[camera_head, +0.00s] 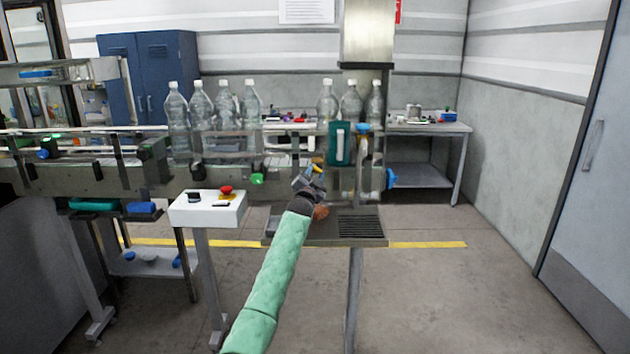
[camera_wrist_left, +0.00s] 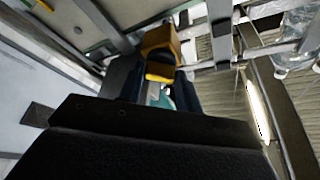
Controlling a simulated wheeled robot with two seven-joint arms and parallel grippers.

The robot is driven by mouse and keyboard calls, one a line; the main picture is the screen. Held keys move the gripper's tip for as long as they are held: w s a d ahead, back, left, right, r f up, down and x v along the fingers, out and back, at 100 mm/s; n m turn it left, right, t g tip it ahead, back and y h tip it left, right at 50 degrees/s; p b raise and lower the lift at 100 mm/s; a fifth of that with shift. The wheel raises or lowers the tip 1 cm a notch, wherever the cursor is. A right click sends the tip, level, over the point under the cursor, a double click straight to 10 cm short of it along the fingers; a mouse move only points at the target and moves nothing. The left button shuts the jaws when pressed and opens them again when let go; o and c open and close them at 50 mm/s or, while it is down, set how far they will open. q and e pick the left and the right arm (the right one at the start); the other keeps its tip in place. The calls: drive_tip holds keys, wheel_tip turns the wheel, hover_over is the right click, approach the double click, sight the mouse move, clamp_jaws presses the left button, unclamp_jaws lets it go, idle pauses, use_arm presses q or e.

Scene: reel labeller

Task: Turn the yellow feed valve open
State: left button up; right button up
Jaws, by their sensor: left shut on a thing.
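The yellow feed valve handle (camera_head: 316,168) shows as a small yellow piece at the tip of my left gripper (camera_head: 312,180), below the conveyor rail. In the left wrist view the yellow handle (camera_wrist_left: 160,73) sits between the two dark fingers of my left gripper (camera_wrist_left: 160,90), in front of a brass-coloured block (camera_wrist_left: 160,40). The left gripper is shut on the handle. My green-sleeved left arm reaches up from the bottom of the head view and hides part of the valve area. My right gripper is in neither view.
Several clear bottles (camera_head: 228,108) stand on the conveyor. A white control box (camera_head: 208,207) with a red button stands left of my arm. A metal shelf with a drain grille (camera_head: 361,226) lies under the gripper. A table (camera_head: 428,128) stands behind; the floor at right is clear.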

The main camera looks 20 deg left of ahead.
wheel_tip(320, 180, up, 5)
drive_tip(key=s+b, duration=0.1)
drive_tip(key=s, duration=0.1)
use_arm(q)
drive_tip(key=shift+d+f+n+y+b, duration=0.15)
drive_tip(key=shift+n+y+b, duration=0.9)
drive_tip(key=shift+n, duration=1.2)
drive_tip(key=shift+d+f+n+y+b, duration=0.15)
drive_tip(key=shift+n+y+b, duration=0.9)
drive_tip(key=shift+n, duration=1.2)
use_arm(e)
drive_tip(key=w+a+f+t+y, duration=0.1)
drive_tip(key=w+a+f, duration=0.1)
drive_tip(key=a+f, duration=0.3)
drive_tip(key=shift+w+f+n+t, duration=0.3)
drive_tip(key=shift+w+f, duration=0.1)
use_arm(q)
drive_tip(key=o, duration=1)
drive_tip(key=shift+r, duration=0.1)
